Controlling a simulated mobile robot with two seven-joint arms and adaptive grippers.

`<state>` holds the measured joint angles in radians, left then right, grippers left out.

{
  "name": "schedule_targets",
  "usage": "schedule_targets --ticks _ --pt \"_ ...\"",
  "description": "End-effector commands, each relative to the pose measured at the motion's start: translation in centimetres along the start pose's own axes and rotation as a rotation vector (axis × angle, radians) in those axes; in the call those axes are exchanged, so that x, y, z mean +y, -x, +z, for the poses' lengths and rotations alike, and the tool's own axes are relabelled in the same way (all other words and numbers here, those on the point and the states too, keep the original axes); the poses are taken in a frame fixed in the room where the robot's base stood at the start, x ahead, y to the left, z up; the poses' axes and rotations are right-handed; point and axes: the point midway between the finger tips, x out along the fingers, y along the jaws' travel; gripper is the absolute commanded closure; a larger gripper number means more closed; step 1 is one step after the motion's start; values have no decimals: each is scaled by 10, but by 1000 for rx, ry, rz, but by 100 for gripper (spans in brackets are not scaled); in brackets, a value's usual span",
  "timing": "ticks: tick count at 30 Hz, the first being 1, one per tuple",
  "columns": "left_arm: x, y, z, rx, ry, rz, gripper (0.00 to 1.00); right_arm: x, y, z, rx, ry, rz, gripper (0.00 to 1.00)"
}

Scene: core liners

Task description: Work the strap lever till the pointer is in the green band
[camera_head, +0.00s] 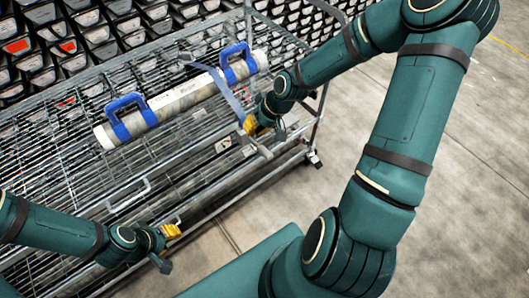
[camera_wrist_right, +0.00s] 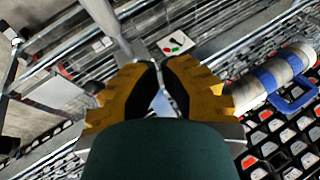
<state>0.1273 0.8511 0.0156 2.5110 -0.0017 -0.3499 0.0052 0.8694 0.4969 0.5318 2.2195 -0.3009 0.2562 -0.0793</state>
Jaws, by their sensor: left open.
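A pale core liner tube (camera_head: 183,97) with blue handles lies on the wire rack. A grey-blue strap (camera_head: 228,93) crosses its right part and runs down to the strap lever (camera_head: 258,146) at the rack's front. Beside it is a small white gauge plate (camera_head: 223,144), also in the right wrist view (camera_wrist_right: 176,44), with red and green marks. The pointer is too small to read. My right gripper (camera_head: 252,125) is at the lever; its yellow fingers (camera_wrist_right: 162,64) are nearly together with a thin grey part between them. My left gripper (camera_head: 172,235) is open and empty, away from the tube.
The wire rack (camera_head: 128,189) has bars and a front rail around the work area. Shelves of dark bins (camera_head: 98,35) stand behind it. The concrete floor (camera_head: 455,130) at the right is clear.

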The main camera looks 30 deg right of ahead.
Motion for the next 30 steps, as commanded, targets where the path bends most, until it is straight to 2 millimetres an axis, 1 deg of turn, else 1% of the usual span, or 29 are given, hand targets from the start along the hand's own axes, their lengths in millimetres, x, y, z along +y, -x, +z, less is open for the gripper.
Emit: schedule_targets --ticks 1,6,12,23,24,25,30 --pt "-4 -11 0 1 -1 0 66 6 -10 4 0 -1 0 100" --pt "-12 -31 -2 10 -3 0 66 16 -29 14 1 -1 1 100" --pt "-15 -40 -4 17 -4 -1 66 23 -42 22 0 -1 0 100" --pt "-15 -41 -5 20 -4 -1 66 24 -45 24 1 -1 0 100" --pt "-15 -41 -5 20 -4 -1 66 24 -45 24 1 -1 0 95" --pt "-15 -41 -5 20 -4 -1 66 24 -45 24 1 -1 0 100" --pt "-15 -41 -4 19 -4 -1 66 24 -45 24 1 -1 0 100"
